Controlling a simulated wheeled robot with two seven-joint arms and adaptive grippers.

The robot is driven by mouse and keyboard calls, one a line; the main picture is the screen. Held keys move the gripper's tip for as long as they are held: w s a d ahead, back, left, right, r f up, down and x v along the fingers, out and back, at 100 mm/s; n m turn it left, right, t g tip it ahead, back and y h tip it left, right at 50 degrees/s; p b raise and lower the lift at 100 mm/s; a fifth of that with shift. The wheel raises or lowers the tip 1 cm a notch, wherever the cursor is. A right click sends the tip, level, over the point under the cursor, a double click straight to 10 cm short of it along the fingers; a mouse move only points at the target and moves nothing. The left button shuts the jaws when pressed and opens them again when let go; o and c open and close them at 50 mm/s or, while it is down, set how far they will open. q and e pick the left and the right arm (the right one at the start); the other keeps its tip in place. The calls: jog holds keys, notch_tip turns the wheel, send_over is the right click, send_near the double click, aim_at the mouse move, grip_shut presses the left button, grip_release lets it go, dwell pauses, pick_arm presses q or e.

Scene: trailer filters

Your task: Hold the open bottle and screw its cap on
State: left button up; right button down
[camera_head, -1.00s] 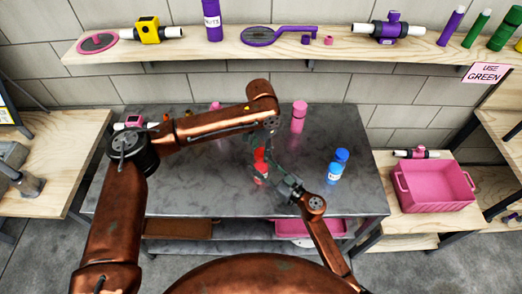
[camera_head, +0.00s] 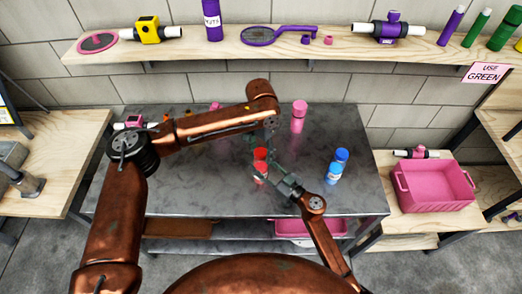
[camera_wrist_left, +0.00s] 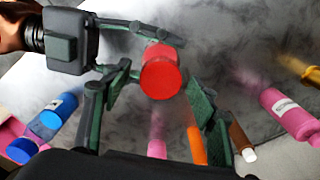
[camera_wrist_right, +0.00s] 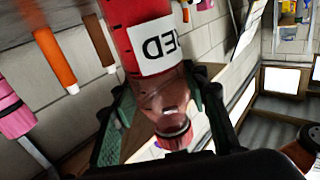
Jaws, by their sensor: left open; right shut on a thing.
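My right gripper (camera_head: 268,171) is shut on the bottle's body from the right. My left gripper (camera_head: 257,145) is above the bottle. Its fingers are open, on either side of the cap in the left wrist view, without visible contact.
A blue bottle (camera_head: 335,171) stands to the right on the grey table (camera_head: 215,188), and a pink bottle (camera_head: 299,117) stands behind. Orange (camera_wrist_left: 195,146) and brown (camera_wrist_left: 238,137) bottles show in the left wrist view. A pink crate (camera_head: 436,188) stands on the right-hand table.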

pick_arm(q)
notch_tip(320, 180, up, 12)
dwell(0.6)
pick_arm(e)
jog(key=c, duration=1)
grip_release()
jog(key=shift+c, duration=0.2)
jog(key=v, duration=1.2)
